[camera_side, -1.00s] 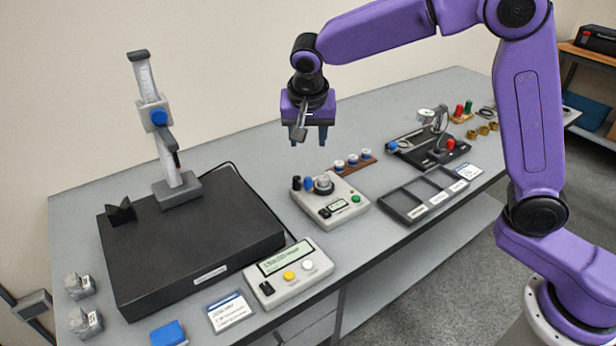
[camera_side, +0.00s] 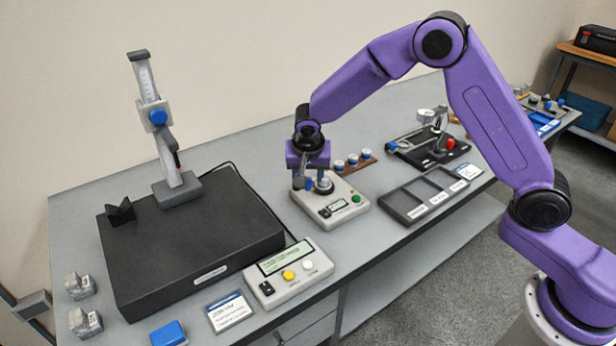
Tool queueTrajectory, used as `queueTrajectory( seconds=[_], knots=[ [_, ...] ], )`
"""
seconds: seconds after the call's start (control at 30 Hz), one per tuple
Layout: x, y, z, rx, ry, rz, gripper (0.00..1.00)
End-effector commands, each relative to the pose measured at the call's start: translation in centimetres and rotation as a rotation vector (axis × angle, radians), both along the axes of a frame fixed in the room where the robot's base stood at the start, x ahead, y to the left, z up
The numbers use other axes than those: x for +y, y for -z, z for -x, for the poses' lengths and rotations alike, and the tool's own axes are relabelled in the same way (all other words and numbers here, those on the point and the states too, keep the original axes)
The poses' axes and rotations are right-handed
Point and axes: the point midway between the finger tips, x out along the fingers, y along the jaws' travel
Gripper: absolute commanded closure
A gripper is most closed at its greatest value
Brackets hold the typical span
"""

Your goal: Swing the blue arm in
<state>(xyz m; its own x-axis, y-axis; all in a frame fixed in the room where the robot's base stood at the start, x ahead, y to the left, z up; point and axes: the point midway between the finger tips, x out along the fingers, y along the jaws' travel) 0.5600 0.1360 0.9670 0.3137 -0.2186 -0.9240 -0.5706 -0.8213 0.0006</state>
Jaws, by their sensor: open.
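A small beige instrument box (camera_side: 350,217) with a display, a red and a green button stands mid-table. On its top are a round grey part (camera_side: 323,188) and a small upright blue piece (camera_side: 308,184), which may be the blue arm; its full shape is hidden. My gripper (camera_side: 310,184) points down over the box's back left, open, its fingers low around or right beside the blue piece. Whether they touch it cannot be told.
A black plate (camera_side: 190,250) with a tall height gauge (camera_side: 160,130) stands left. A console (camera_side: 289,271) is in front. A rack of white-and-blue pieces (camera_side: 353,161) lies behind the box, a divided dark tray (camera_side: 425,196) right, and a black fixture (camera_side: 429,150) beyond.

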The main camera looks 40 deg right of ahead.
Motion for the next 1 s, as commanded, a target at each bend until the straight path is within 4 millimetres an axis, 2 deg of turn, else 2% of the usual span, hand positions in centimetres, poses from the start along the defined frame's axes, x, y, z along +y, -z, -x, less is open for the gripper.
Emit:
queueTrajectory(
  seconds=[0.2,0.53,0.57,0.6,0.7,0.87,1.0],
  knots=[
    [-0.4,1.7,-0.6,-0.001,0.000,-0.001,0.52],
    [-0.4,1.9,-0.7,-0.001,0.000,0.000,0.52],
    [-0.4,1.9,-0.7,-0.001,0.000,0.000,0.59],
    [-0.4,1.9,-0.7,-0.001,0.000,0.000,0.72],
    [-0.4,1.9,-0.7,-0.001,0.000,0.000,1.00],
    [-0.5,1.9,-0.7,-0.001,-0.008,-0.001,1.00],
    [-1.1,1.8,-0.7,0.000,-0.086,0.000,1.00]
  ],
)
